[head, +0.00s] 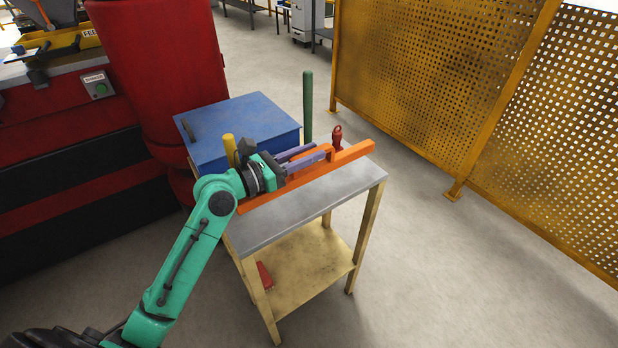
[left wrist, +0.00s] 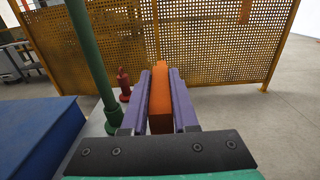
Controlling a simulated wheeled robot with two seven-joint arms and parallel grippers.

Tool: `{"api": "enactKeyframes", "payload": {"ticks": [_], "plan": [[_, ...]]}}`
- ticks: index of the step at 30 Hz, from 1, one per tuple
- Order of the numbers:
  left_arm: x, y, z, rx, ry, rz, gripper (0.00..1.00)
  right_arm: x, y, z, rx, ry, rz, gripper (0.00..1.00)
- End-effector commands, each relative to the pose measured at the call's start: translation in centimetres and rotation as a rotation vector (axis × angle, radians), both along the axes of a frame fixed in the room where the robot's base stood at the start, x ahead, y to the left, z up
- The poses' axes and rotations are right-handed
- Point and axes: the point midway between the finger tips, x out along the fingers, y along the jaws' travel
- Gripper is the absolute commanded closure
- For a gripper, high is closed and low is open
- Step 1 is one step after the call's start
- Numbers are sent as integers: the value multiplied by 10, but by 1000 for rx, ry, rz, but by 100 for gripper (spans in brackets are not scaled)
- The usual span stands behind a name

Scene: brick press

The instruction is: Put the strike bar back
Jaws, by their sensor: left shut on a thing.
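The orange strike bar (head: 345,158) lies lengthwise along the grey top of a small table (head: 290,215). I cannot tell whether it rests on the top or hangs just above it. My left gripper (head: 318,154) is shut on the bar near its middle, its purple fingers on either side. In the left wrist view the orange bar (left wrist: 159,100) stands between the two purple fingers of the left gripper (left wrist: 160,105). Part of the bar is hidden behind the gripper. My right gripper is not in view.
A blue box (head: 240,125), a green post (head: 308,105), a yellow post (head: 230,148) and a red-handled object (head: 337,135) stand near the bar's far side. A red item (head: 264,276) is on the lower shelf. A yellow mesh fence (head: 430,80) stands behind; floor at right is clear.

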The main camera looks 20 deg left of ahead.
Motion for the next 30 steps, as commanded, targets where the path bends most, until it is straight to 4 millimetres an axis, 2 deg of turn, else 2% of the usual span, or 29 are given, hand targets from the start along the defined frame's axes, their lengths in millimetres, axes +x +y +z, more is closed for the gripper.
{"api": "enactKeyframes", "payload": {"ticks": [1, 3, 6, 8, 19, 20, 21, 22, 30], "plan": [[0, 0, -7, -3, -2, 1, 100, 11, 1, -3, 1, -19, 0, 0], [0, 0, -22, -3, 0, 1, 100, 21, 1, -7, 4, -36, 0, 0], [0, 0, -46, -4, 0, 1, 100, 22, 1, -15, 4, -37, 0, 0], [0, 0, -54, -3, -2, 0, 100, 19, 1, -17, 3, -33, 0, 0], [0, 0, -59, -3, -3, 1, 100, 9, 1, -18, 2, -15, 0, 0], [0, 0, -61, -1, -1, 0, 65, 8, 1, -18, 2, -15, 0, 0], [0, 0, -60, -1, -1, 0, 50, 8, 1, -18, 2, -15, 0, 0], [0, 0, -60, -1, -1, 0, 43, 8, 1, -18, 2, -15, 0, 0], [0, 0, -60, -1, -1, 0, 43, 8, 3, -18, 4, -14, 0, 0]]}}
